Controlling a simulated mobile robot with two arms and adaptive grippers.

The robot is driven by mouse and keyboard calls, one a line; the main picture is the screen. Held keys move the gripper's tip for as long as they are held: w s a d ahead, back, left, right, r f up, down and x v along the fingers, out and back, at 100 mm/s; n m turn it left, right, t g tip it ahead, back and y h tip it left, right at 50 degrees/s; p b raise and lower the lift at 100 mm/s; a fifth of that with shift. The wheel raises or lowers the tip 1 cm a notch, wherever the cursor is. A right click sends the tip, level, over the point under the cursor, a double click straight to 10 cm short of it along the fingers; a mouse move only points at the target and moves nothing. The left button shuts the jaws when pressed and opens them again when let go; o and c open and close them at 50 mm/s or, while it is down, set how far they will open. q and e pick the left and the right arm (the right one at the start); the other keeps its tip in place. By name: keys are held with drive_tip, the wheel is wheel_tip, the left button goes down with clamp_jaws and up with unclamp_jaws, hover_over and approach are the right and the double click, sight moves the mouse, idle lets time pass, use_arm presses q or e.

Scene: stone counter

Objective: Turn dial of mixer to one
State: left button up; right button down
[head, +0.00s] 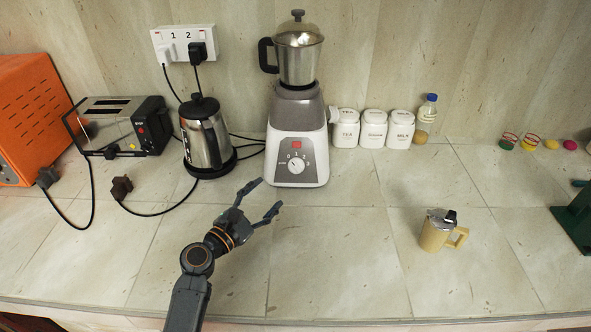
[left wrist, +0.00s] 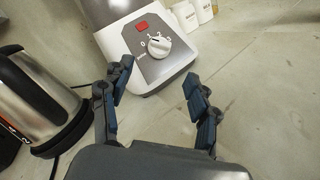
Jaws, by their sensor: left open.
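The mixer (head: 298,128) stands against the wall with a steel jar and lid on a grey and white base. Its round white dial (head: 296,166) is on the grey front panel, below a red switch, with numbers around it. The dial also shows in the left wrist view (left wrist: 159,47). Its exact setting is too small to read surely. My left gripper (head: 262,201) is open and empty, in front of and a little left of the mixer, apart from the dial. In the left wrist view the gripper's fingers (left wrist: 160,88) are spread below the dial. My right gripper is not in view.
A steel kettle (head: 205,140) stands close left of the mixer, with a toaster (head: 122,125) and loose plugs farther left. White canisters (head: 373,130) stand to its right. The counter (head: 335,250) before the mixer is clear.

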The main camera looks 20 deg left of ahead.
sight(295, 168)
use_arm(q)
drive_tip(key=shift+x, duration=1)
drive_tip(key=x, duration=0.4)
drive_tip(key=shift+d+p, duration=0.1)
drive_tip(key=shift+p, duration=0.2)
drive_tip(key=x, duration=0.5)
drive_tip(key=shift+w+d+f, duration=0.1)
drive_tip(key=shift+w, duration=0.35)
drive_tip(key=shift+w+d, duration=0.15)
drive_tip(key=shift+w, duration=0.1)
drive_tip(key=c, duration=0.9)
drive_tip(key=shift+s, duration=0.1)
drive_tip(key=shift+c, duration=0.9)
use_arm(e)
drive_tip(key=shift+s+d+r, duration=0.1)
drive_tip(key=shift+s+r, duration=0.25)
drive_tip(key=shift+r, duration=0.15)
